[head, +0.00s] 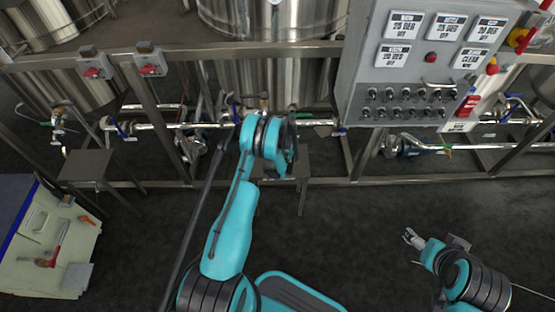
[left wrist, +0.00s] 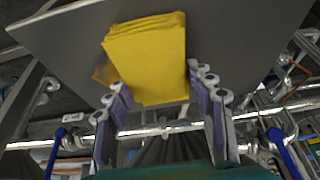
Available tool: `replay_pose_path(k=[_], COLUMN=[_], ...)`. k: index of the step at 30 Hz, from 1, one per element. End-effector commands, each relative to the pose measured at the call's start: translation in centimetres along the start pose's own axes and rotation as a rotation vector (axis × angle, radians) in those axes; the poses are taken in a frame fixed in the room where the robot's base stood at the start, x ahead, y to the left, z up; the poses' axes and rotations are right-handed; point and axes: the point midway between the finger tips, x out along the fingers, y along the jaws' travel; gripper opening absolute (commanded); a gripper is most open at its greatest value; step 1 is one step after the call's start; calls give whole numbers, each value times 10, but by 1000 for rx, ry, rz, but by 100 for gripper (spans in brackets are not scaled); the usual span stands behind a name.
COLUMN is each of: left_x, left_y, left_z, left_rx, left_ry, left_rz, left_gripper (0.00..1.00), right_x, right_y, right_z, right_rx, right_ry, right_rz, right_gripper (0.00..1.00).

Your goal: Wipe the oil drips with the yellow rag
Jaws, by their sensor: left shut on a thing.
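The yellow rag (left wrist: 147,60) shows in the left wrist view as a folded, thick square pad between the fingers of my left gripper (left wrist: 160,88). The gripper is shut on it. The rag lies against or just in front of a flat grey plate (left wrist: 230,35); I cannot tell whether they touch. In the head view my teal left arm hides the left gripper and the rag. My right gripper (head: 413,238) is over the dark floor at lower right, away from the pipes, too small to read its opening. I see no oil drips in either view.
Steel tanks (head: 270,20) stand behind a metal frame with pipes and valves. A grey control box (head: 420,65) with labels and knobs is at upper right. The front floor is clear.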

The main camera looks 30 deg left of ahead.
Motion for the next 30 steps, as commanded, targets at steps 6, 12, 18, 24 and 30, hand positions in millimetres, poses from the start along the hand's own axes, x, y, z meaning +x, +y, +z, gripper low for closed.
replay_pose_path(k=[6,12,18,24,30], left_x=[-1,0,1,2,1], left_y=[12,24,42,50,64], left_z=[0,1,2,3,3], left_rx=[1,1,2,1,2], left_ry=[0,0,0,0,0], left_rz=[0,0,0,0,2], left_gripper=[30,30,30,30,30], right_x=[0,0,0,0,0], right_y=[0,0,0,0,0], right_z=[0,0,0,0,0], right_rx=[0,0,0,0,0], right_ry=[0,0,0,0,0], right_rz=[0,0,0,0,0], right_gripper=[75,75,75,75,75])
